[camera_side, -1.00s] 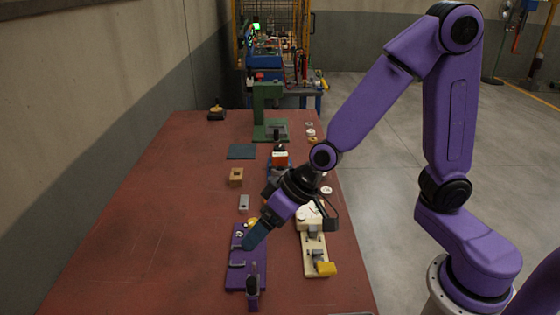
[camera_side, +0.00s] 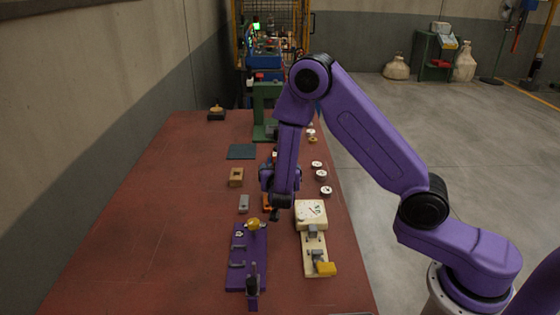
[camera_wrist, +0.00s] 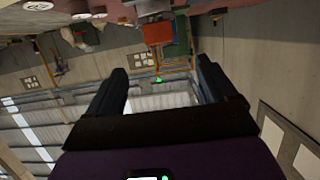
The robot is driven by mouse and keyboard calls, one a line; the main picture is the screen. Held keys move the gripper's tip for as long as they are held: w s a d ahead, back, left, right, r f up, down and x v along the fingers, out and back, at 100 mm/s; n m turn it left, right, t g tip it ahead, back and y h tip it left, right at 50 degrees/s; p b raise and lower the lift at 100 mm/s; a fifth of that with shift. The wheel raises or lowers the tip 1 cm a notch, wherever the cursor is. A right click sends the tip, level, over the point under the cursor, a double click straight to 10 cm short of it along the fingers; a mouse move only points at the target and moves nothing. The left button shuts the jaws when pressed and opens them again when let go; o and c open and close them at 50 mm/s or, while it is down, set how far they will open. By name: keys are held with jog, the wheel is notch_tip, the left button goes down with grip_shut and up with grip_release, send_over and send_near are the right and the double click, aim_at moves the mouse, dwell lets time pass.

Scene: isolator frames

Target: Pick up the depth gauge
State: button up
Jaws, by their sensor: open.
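I cannot tell for certain which thing is the depth gauge. A cream block with a round white dial (camera_side: 311,214) stands on a cream board at the table's right side. My gripper (camera_wrist: 160,72) is open, with its fingers wide apart and nothing held between them. In the side view my gripper (camera_side: 272,180) is just behind and left of the dial block, and my wrist hides most of its fingers. An orange block (camera_wrist: 157,32) shows upside down beyond the fingers in the wrist view.
A purple fixture (camera_side: 247,262) with a yellow knob lies left of the cream board. A small grey block (camera_side: 244,203), a wooden block (camera_side: 236,177) and a blue mat (camera_side: 241,151) lie farther back. A green press (camera_side: 263,110) stands behind. The table's left side is clear.

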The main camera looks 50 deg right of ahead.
jog(key=x, duration=1.1)
jog(key=shift+f, duration=0.1)
jog(key=x, duration=0.4)
jog(key=shift+s+d+f, duration=0.1)
jog(key=shift+s+f, duration=0.05)
jog(key=shift+f, duration=0.2)
jog(key=shift+w+d+f, duration=0.2)
jog(key=shift+w+d, duration=0.25)
jog(key=shift+c, duration=0.3)
jog(key=c, duration=1.2)
